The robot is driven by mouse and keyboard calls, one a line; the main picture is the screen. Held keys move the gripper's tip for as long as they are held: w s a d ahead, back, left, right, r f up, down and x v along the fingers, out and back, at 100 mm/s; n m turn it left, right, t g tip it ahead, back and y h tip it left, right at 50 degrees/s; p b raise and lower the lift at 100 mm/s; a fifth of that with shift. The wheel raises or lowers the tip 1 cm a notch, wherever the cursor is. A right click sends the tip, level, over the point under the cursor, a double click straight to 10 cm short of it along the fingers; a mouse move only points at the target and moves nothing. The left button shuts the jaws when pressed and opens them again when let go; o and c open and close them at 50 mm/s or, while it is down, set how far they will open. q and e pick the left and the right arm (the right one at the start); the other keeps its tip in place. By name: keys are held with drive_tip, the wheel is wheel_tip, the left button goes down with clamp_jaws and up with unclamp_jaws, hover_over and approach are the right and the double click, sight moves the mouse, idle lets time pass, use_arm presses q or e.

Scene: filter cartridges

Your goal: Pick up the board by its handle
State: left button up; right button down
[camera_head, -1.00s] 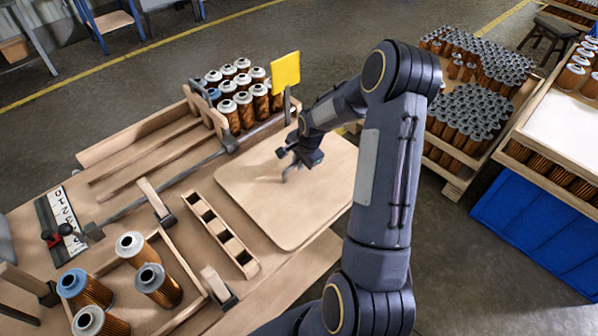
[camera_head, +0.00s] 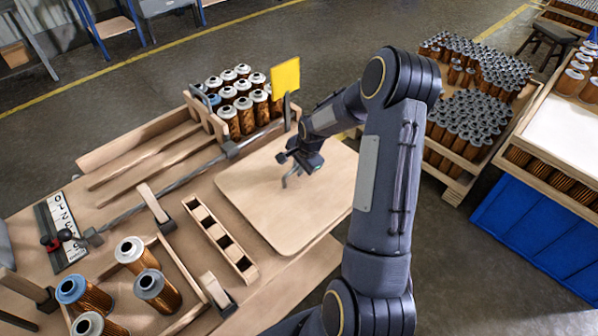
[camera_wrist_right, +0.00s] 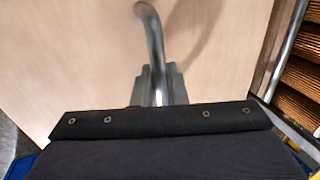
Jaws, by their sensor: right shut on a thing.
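The board (camera_head: 265,216) is a flat, pale wooden panel with rounded corners at the right side of the workbench. A bent grey metal handle (camera_head: 291,178) stands up from it, partly hidden by my right gripper. My right gripper (camera_head: 297,168) is over the board and shut on the handle. In the right wrist view the curved handle (camera_wrist_right: 151,40) rises from between the fingers (camera_wrist_right: 156,88), with the pale board (camera_wrist_right: 75,55) behind it. I cannot tell whether the board is clear of the bench. My left gripper is not in view.
A crate of filter cartridges (camera_head: 228,118) with a yellow sign (camera_head: 285,76) stands behind the board. A slotted wooden rack (camera_head: 222,241) lies left of it. A tray (camera_head: 186,318) holds several cartridges at the front left. Cartridge pallets stand at the right.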

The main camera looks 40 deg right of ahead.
drive_tip(key=shift+w+r, duration=0.1)
drive_tip(key=shift+r, duration=0.15)
